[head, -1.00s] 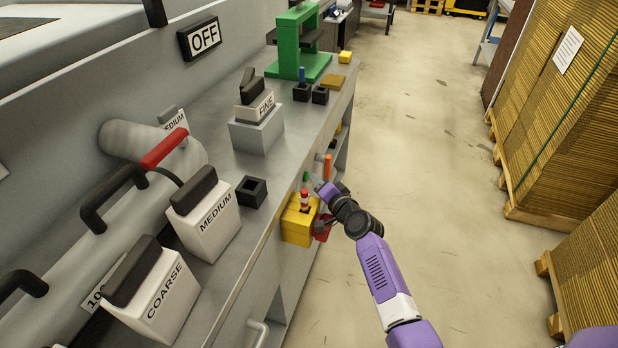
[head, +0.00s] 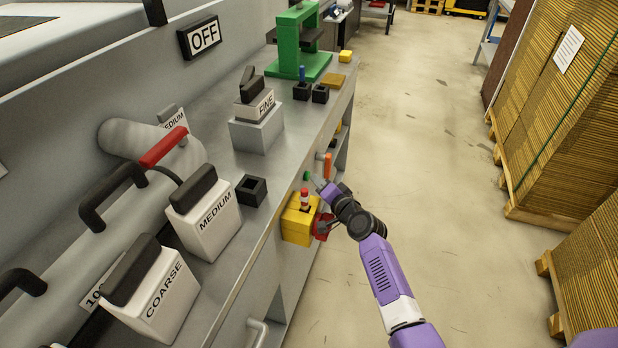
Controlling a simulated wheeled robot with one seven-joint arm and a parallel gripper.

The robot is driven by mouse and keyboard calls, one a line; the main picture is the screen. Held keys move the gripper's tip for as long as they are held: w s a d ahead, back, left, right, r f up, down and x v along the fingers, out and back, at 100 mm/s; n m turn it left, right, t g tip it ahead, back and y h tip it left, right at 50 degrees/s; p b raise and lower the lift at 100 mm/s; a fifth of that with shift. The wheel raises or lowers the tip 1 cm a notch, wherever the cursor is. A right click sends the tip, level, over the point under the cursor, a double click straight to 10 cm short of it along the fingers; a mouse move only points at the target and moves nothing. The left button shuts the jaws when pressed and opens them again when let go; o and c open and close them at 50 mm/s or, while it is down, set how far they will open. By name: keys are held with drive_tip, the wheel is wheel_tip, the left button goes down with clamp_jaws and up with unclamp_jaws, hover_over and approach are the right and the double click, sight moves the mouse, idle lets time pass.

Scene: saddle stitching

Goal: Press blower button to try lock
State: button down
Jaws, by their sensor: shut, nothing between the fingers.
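A small green button (head: 307,176) sits on the front edge of the grey bench. No label on it can be read, so I cannot tell whether it is the blower button. My gripper (head: 318,182) is shut and empty, with its tip just right of the green button. I cannot tell whether it touches the button. A yellow box (head: 297,226) with a red and white striped post (head: 304,200) is on the bench front, just below and left of my gripper. A red part (head: 323,226) shows beside the box, partly behind my arm.
White blocks marked COARSE (head: 165,300), MEDIUM (head: 212,222) and FINE (head: 258,108) stand on the bench, with an OFF sign (head: 204,38) behind. An orange handle (head: 327,165) is just beyond my gripper. Floor (head: 430,180) to the right is clear up to the stacked cardboard (head: 560,110).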

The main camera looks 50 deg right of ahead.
drive_tip(key=shift+s+d, duration=0.15)
drive_tip(key=shift+s, duration=0.15)
drive_tip(key=s, duration=0.1)
drive_tip(key=s+d+b, duration=0.1)
drive_tip(key=s, duration=0.1)
drive_tip(key=s+b, duration=0.1)
drive_tip(key=shift+s+d, duration=0.4)
idle(0.9)
